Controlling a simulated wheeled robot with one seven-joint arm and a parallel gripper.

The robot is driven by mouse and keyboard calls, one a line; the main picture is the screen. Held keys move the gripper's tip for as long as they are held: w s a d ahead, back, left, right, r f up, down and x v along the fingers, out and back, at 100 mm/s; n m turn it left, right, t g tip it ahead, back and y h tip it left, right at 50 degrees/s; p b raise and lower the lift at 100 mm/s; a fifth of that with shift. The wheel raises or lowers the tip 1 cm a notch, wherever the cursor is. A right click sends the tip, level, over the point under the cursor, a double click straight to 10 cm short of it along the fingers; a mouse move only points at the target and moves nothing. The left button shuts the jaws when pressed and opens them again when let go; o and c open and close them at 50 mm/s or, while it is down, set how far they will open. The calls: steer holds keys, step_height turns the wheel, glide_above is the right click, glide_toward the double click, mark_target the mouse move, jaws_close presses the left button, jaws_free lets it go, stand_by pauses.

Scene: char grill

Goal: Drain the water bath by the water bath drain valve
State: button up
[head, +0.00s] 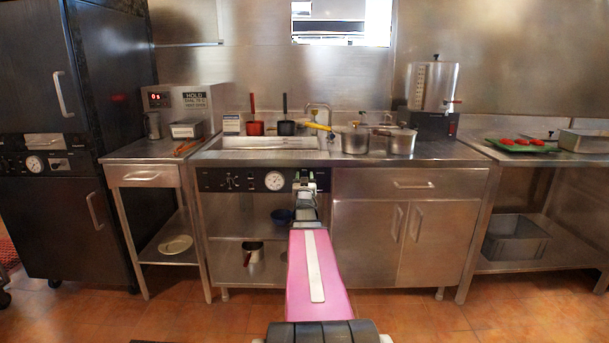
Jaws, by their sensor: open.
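A sunken steel basin (268,143) in the middle counter, with a control panel (232,180) below its front edge, looks like the water bath. The panel has small knobs and a round white gauge (274,180). I cannot clearly make out a drain valve; my arm and gripper cover the panel's right end. My gripper (306,178) is open, small in the view, in front of that right end. Nothing shows between its jaws. Whether it touches anything cannot be told. The water in the basin is not clearly visible.
Red-handled and black-handled pans (286,127) stand at the basin's back. Steel pots (355,140) stand right of it, near a tall steel tank (432,86) with a red-handled tap. The floor in front is clear.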

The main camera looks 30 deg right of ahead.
steer(key=shift+x, duration=1.35)
jaws_close()
